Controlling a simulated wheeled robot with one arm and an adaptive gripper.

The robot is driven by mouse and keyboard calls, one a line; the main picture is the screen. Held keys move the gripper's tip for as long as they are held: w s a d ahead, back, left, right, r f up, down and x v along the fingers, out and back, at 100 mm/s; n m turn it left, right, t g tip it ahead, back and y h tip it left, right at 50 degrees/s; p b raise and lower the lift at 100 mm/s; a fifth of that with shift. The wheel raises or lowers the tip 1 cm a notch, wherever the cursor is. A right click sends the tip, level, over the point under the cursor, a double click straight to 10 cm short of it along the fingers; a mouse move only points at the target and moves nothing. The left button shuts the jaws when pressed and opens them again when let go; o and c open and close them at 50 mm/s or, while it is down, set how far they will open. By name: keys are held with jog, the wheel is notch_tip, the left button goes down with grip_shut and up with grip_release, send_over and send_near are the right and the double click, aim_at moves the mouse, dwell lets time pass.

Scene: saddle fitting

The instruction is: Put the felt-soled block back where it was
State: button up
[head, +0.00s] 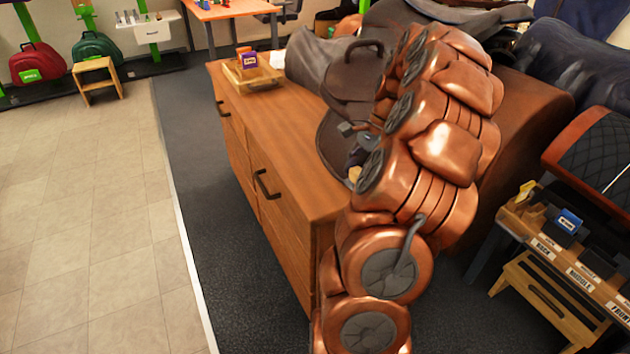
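I cannot tell which block is felt-soled, as no sole shows. A small block with a purple label (249,61) stands in a shallow wooden tray (266,82) on the cabinet's far end. On the right, a labelled rack (541,243) holds a dark block with a blue label (568,221) and a yellow-topped piece (525,191). My copper arm hides most of my gripper (357,150). Only dark bits and a small pale yellow patch show beside the arm, over the cabinet near the saddle. Whether it holds anything is hidden.
A wooden cabinet (275,135) with dark handles fills the middle. A dark saddle (352,85) rests on a brown form behind my arm. A wooden step stool (545,300) stands under the rack. The tiled floor at left is clear up to a small stool (97,78).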

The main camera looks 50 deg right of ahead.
jog(key=w+a, duration=0.1)
jog(key=w, duration=0.2)
jog(key=w+a, duration=0.2)
jog(key=w, duration=0.1)
jog(key=w+a+f, duration=0.1)
jog(key=w, duration=0.3)
jog(key=shift+w+a+p, duration=0.1)
jog(key=shift+a+p, duration=0.05)
jog(key=shift+p, duration=0.2)
jog(key=shift+w+a+f, duration=0.1)
jog(key=shift+w+f, duration=0.1)
jog(key=shift+f, duration=1.6)
jog(key=shift+f, duration=0.1)
jog(key=o, duration=1.1)
jog(key=v, duration=1.2)
